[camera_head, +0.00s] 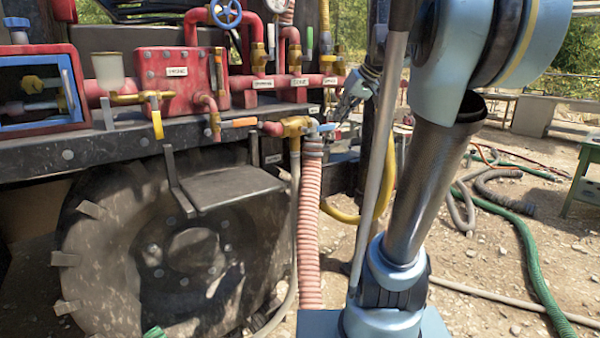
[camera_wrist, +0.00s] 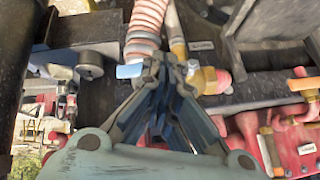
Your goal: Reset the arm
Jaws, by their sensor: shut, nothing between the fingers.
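My gripper (camera_head: 341,112) is shut and empty in the head view, at the end of my arm by the right end of the mud tank's pipework. It is close to a brass valve (camera_head: 294,127) with a light blue handle (camera_head: 327,127). In the wrist view the closed fingers (camera_wrist: 166,66) fill the middle. The blue handle (camera_wrist: 130,71) shows just left of the fingertips and the brass valve (camera_wrist: 208,80) to their right. I cannot tell whether the fingers touch the handle. The ribbed pink hose (camera_head: 309,220) hangs below the valve.
Red pipes and a labelled red box (camera_head: 178,72) sit on the tank's dark frame. A large tyre (camera_head: 170,250) is below. A green hose (camera_head: 530,265) and a grey hose (camera_head: 500,195) lie on the gravel at right. A green table (camera_head: 585,170) stands at the right edge.

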